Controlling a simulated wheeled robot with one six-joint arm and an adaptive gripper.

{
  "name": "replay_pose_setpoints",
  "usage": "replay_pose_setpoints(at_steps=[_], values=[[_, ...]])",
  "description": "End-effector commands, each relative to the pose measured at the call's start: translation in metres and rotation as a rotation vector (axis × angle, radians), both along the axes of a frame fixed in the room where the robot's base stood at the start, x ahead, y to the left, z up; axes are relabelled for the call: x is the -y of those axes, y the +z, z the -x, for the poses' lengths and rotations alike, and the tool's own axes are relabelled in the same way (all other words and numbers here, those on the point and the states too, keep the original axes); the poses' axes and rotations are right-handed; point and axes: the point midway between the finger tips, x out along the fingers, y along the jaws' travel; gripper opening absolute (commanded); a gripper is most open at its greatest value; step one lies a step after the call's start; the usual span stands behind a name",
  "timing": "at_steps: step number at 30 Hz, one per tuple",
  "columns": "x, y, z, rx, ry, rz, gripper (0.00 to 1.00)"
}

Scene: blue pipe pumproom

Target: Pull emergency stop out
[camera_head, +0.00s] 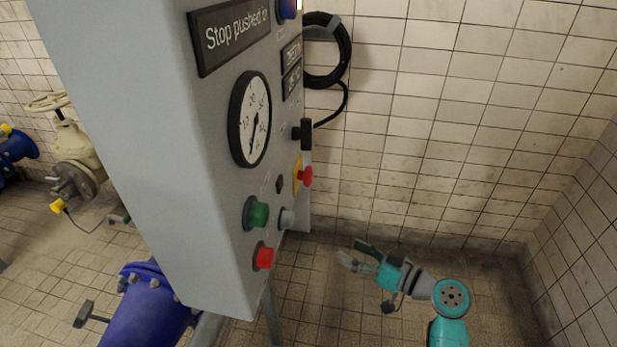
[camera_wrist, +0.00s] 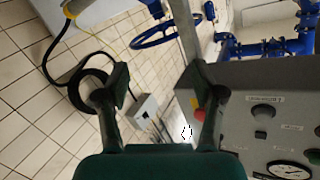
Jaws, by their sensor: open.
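The emergency stop is a red mushroom button (camera_head: 306,176) on a yellow plate (camera_head: 297,177), on the front of a grey control cabinet (camera_head: 130,130). A sign (camera_head: 235,33) on the cabinet reads "Stop pushed in", its end hard to read. My gripper (camera_head: 354,254) is open and empty, to the right of and lower in the picture than the button. In the wrist view, the red button (camera_wrist: 199,115) shows beside the right finger, partly hidden by it. My gripper (camera_wrist: 157,82) is apart from the button there.
The cabinet also bears a round gauge (camera_head: 250,118), a black rotary switch (camera_head: 304,134), a green button (camera_head: 257,214), a grey button (camera_head: 287,218) and another red button (camera_head: 263,256). A black cable coil (camera_head: 328,50) hangs on the tiled wall.

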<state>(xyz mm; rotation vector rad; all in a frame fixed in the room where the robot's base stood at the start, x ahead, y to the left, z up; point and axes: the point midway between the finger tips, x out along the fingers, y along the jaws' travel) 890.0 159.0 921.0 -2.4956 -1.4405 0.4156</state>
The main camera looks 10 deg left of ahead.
Motion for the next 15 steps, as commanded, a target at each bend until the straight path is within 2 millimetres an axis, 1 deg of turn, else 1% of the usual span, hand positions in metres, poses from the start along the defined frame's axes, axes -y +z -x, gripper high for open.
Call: replay_pose_setpoints(at_steps=[1, 2, 3, 5, 6, 9, 12, 15], values=[[-0.003, 0.024, -0.011, 0.04, 0.051, -0.005, 0.68], [-0.005, 0.038, -0.015, 0.063, 0.086, -0.01, 0.68], [-0.007, 0.055, -0.02, 0.094, 0.13, -0.014, 0.68], [-0.009, 0.081, -0.026, 0.143, 0.196, -0.02, 0.68], [-0.01, 0.098, -0.028, 0.174, 0.239, -0.022, 0.68], [-0.011, 0.135, -0.032, 0.246, 0.335, -0.028, 0.68], [-0.01, 0.164, -0.032, 0.305, 0.407, -0.029, 0.68], [-0.009, 0.182, -0.032, 0.345, 0.455, -0.032, 0.68]])
